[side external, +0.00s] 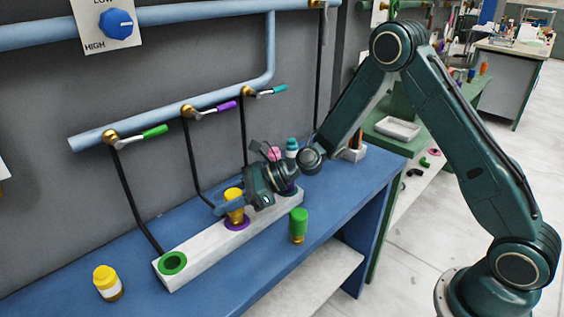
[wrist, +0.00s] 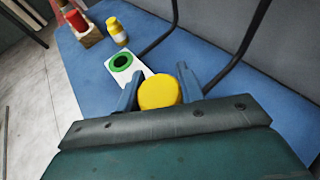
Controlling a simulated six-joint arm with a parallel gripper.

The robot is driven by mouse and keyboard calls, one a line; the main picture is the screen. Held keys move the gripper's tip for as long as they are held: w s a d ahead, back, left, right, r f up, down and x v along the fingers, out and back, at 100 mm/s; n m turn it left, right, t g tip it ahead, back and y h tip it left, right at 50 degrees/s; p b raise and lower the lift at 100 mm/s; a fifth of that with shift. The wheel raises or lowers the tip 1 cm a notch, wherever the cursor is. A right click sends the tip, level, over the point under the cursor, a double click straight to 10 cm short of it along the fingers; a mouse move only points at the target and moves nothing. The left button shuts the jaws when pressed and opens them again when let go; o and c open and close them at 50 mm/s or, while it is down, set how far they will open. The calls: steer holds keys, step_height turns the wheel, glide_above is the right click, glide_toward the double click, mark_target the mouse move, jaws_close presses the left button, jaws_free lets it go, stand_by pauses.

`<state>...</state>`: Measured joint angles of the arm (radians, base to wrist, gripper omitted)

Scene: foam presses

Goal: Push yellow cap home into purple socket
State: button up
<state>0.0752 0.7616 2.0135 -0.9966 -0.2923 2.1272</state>
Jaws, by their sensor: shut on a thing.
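The yellow cap (side external: 234,195) stands upright at the purple socket (side external: 237,223) in the white block (side external: 205,249). Its yellow body shows above the purple ring; how deep it sits I cannot tell. My gripper (side external: 229,205) is shut on the cap, with blue fingers beside it. In the wrist view, the cap's round top (wrist: 158,92) shows between the two fingers (wrist: 160,90). The purple socket is hidden there.
A green socket (side external: 173,263) is empty at the block's near end. A green cap (side external: 299,224) stands in front of the block. A yellow bottle (side external: 107,282) stands at the bench's left. Black hoses (side external: 134,195) hang behind the block.

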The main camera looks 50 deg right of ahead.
steer(key=shift+f, duration=1.4)
steer(key=o, duration=1.2)
steer(key=shift+s+d, duration=0.1)
steer(key=shift+d, duration=0.05)
steer(key=v, duration=1.3)
steer(key=shift+d+r, duration=0.2)
steer(key=shift+s, duration=0.1)
